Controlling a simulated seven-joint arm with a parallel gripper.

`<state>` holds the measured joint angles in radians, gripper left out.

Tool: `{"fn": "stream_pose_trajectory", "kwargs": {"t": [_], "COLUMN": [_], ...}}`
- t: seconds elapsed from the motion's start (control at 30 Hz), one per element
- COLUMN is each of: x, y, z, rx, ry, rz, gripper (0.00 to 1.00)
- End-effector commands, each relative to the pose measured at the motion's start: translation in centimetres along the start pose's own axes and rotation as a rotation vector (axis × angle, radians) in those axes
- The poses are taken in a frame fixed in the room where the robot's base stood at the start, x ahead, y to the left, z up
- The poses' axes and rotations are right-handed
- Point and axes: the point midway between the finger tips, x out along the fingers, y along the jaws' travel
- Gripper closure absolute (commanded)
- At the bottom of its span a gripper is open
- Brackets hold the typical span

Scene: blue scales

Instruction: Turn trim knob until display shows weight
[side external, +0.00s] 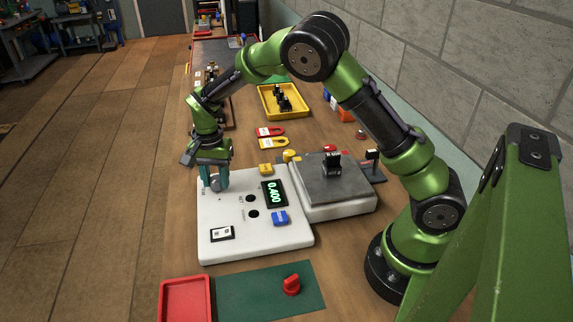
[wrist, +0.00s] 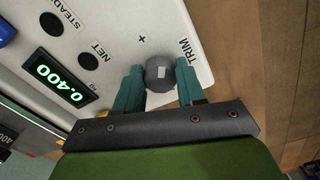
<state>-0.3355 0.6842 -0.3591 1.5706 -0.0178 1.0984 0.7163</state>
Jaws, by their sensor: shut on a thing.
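The white scale console (side external: 215,205) lies on the wooden table, with a dark display (side external: 273,194) reading 0.400 in green digits. The display also shows in the wrist view (wrist: 62,78). The grey trim knob (wrist: 160,73) is beside the label TRIM, with a plus mark near it. My gripper (side external: 216,183) is over the console's far left corner. In the wrist view, its teal fingers (wrist: 160,83) are shut on the knob, one on each side. The grey weighing platform (side external: 325,185) stands right of the console and carries a black weight (side external: 332,163).
A red tray (side external: 186,300) and a green mat with a red object (side external: 291,285) are in front. A yellow tray (side external: 262,104) holds black parts behind.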

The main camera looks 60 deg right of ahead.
Motion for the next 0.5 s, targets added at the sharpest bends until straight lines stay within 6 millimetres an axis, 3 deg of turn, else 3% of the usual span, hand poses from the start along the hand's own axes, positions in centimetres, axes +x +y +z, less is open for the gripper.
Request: {"fn": "stream_pose_trajectory", "kwargs": {"t": [0.4,0.43,0.5], "x": [-0.19,-0.19,-0.17], "y": [-0.05,-0.05,-0.04], "z": [-0.06,-0.06,-0.06], "rx": [0.007,0.007,0.007], "ry": [0.001,0.001,0.001], "rz": [-0.003,-0.003,-0.003], "gripper": [0.91,0.56,0.46]}}
